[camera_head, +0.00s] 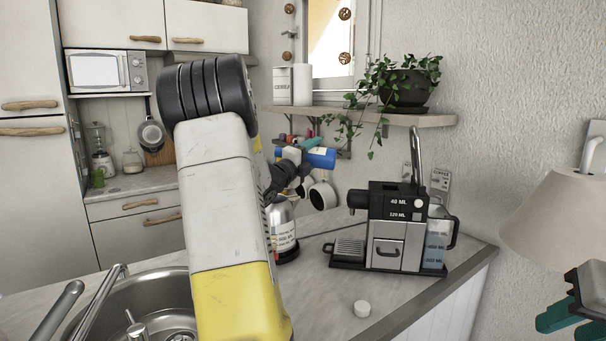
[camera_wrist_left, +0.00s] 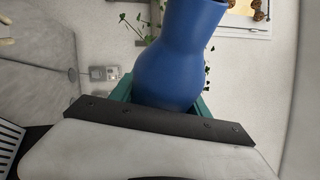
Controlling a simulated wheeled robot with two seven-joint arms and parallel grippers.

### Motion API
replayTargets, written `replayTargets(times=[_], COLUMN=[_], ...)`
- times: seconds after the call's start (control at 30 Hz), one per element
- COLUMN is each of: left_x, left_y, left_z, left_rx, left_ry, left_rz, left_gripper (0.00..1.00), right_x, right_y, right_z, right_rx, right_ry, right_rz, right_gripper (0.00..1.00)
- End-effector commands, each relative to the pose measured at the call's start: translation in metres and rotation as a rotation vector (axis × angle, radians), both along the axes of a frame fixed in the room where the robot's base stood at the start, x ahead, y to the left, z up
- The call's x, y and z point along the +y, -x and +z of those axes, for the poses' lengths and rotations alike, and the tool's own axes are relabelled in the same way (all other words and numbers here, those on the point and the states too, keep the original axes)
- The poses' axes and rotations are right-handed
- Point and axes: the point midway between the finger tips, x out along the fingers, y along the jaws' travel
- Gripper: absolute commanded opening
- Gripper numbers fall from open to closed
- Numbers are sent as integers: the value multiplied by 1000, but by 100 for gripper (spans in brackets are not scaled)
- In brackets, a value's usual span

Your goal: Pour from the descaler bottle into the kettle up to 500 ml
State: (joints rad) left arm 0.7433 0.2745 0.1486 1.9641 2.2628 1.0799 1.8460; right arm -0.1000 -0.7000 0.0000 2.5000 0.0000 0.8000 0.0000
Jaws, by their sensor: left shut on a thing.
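The blue descaler bottle (camera_head: 321,157) lies tipped nearly on its side above the counter, up and right of the kettle in the head view. My left gripper (camera_head: 290,170) is shut on it; the left wrist view shows the blue bottle (camera_wrist_left: 178,55) between teal fingers. The silver kettle (camera_head: 284,232), with volume markings on its side, stands upright on the counter behind my left arm, which hides part of it. I cannot make out a stream or the level inside. My right gripper (camera_head: 570,315) shows only partly at the lower right edge, away from both.
A sink (camera_head: 150,295) is at the left. A shelf with a potted plant (camera_head: 404,88) hangs behind. A lampshade (camera_head: 555,215) is at the right.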

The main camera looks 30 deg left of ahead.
Motion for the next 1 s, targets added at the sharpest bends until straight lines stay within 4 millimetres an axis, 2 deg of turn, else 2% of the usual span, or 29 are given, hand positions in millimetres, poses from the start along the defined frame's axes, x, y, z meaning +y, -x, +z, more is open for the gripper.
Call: replayTargets(times=[0.8, 0.87, 0.93, 1.0], left_x=[0, 0, -12, -9], left_y=[0, 0, -4, -3], left_z=[4, -7, -42, -55], left_rx=[-10, 20, 71, 109], left_ry=[27, -61, -199, -341], left_rz=[0, 1, -5, 0], left_gripper=[0, 0, 0, 0], right_x=[0, 0, 0, 0], right_y=[0, 0, 0, 0], right_z=[0, 0, 0, 0], right_rx=[0, 0, 0, 0], right_ry=[0, 0, 0, 0], right_rz=[0, 0, 0, 0], right_gripper=[36, 36, 36, 36])
